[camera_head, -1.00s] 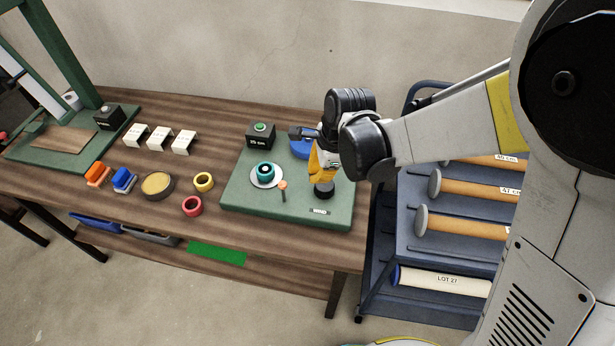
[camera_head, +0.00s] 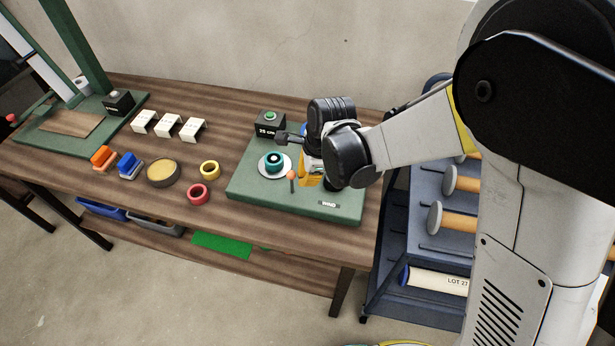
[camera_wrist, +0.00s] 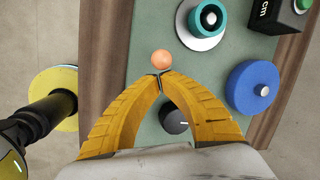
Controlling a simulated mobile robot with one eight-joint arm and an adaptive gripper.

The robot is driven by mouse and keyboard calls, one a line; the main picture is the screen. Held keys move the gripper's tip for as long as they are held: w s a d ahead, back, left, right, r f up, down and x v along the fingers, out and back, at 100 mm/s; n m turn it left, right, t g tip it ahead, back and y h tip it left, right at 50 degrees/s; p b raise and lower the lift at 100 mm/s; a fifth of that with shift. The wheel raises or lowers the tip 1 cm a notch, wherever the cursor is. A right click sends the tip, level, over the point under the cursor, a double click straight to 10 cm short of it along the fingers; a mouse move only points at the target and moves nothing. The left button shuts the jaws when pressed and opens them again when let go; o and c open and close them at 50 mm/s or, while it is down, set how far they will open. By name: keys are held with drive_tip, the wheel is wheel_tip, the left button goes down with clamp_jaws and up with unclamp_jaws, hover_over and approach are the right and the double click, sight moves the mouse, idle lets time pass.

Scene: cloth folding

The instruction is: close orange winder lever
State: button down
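The winder lever has an orange ball knob (camera_head: 292,175) on a thin dark stem and stands near the front of the green winder base (camera_head: 250,190). In the wrist view the orange knob (camera_wrist: 161,60) is just beyond my fingertips. My gripper (camera_head: 304,182) is low over the base, to the right of the lever. In the wrist view its yellow fingers (camera_wrist: 160,74) come together at the tips, with nothing clearly held between them. Whether the tips touch the lever stem cannot be told. A black dial (camera_wrist: 174,117) shows between the fingers.
A teal spool (camera_head: 274,160) on a white disc sits left of the lever. A black box with a green button (camera_head: 269,123) stands behind. A blue disc (camera_wrist: 255,87) is close on the right in the wrist view. Red and yellow rings (camera_head: 198,194) lie left of the base.

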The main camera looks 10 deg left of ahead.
sight(290, 171)
drive_tip(key=shift+a+r+h, duration=0.1)
drive_tip(key=shift+a+h, duration=0.2)
drive_tip(key=shift+a+r+h, duration=0.1)
drive_tip(key=shift+a+h, duration=0.15)
drive_tip(key=shift+h, duration=0.15)
drive_tip(key=shift+a, duration=0.2)
drive_tip(key=a+h, duration=0.2)
drive_tip(key=shift+w+r+h, duration=0.1)
drive_tip(key=shift+h, duration=0.2)
drive_tip(key=shift+a+h, duration=0.15)
drive_tip(key=shift+h, duration=0.15)
drive_tip(key=shift+w+a, duration=0.1)
drive_tip(key=shift+a, duration=0.5)
drive_tip(key=shift+d+g, duration=0.1)
drive_tip(key=shift+g, duration=0.2)
